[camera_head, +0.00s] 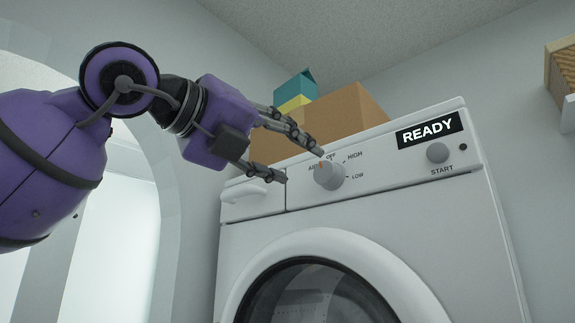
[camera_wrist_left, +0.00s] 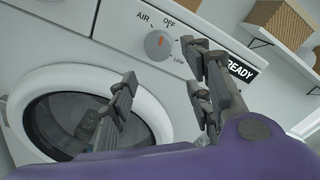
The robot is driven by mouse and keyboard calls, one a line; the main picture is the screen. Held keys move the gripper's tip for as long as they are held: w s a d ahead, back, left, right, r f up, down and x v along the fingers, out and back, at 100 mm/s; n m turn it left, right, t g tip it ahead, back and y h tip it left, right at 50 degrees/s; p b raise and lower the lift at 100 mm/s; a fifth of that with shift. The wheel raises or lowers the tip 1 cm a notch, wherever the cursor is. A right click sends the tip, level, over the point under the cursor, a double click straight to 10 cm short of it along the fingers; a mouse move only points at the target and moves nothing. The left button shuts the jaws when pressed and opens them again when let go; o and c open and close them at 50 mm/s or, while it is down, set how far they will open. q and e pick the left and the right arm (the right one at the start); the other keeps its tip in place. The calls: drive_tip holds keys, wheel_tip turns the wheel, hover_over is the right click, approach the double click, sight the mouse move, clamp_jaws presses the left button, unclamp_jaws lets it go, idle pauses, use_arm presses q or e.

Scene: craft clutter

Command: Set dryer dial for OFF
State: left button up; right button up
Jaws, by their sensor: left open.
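The dryer dial (camera_head: 329,174) is a round grey knob with an orange mark on the dryer's upper panel. Around it are labels AIR, OFF, HIGH and LOW. The mark points up towards the AIR and OFF side; I cannot tell exactly which label it meets. The dial also shows in the wrist view (camera_wrist_left: 157,45). My left gripper (camera_head: 303,167) is open and empty, left of the dial. In the head view one fingertip overlaps the labels near the dial's top, but contact is unclear. My right gripper is not in view.
The white dryer (camera_head: 240,262) has a round glass door (camera_head: 315,292) below the panel. A START knob (camera_head: 437,153) and a READY display (camera_head: 430,130) are at right. Cardboard boxes (camera_head: 350,112) stand on top. A shelf with a basket (camera_head: 562,68) is on the right wall.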

sight(320, 174)
use_arm(q)
drive_tip(key=w+d+n, duration=0.1)
drive_tip(key=w, duration=0.1)
drive_tip(key=w+d+n+p, duration=0.1)
drive_tip(key=w, duration=0.1)
drive_tip(key=w+d, duration=0.2)
drive_tip(key=shift+w+d+r+n, duration=0.1)
drive_tip(key=shift+w+n, duration=0.3)
drive_tip(key=shift+w+d, duration=0.2)
drive_tip(key=shift+w, duration=0.05)
drive_tip(key=shift+a, duration=0.1)
drive_tip(key=c, duration=1)
drive_tip(key=shift+m+p, duration=0.3)
drive_tip(key=shift+p, duration=0.15)
drive_tip(key=shift+c, duration=0.3)
drive_tip(key=shift+m+p, duration=0.5)
drive_tip(key=shift+m, duration=0.4)
drive_tip(key=o, duration=0.8)
drive_tip(key=shift+o, duration=1.3)
drive_tip(key=shift+a, duration=0.1)
drive_tip(key=shift+s, duration=0.1)
drive_tip(key=v, duration=1.1)
drive_tip(key=shift+s, duration=0.4)
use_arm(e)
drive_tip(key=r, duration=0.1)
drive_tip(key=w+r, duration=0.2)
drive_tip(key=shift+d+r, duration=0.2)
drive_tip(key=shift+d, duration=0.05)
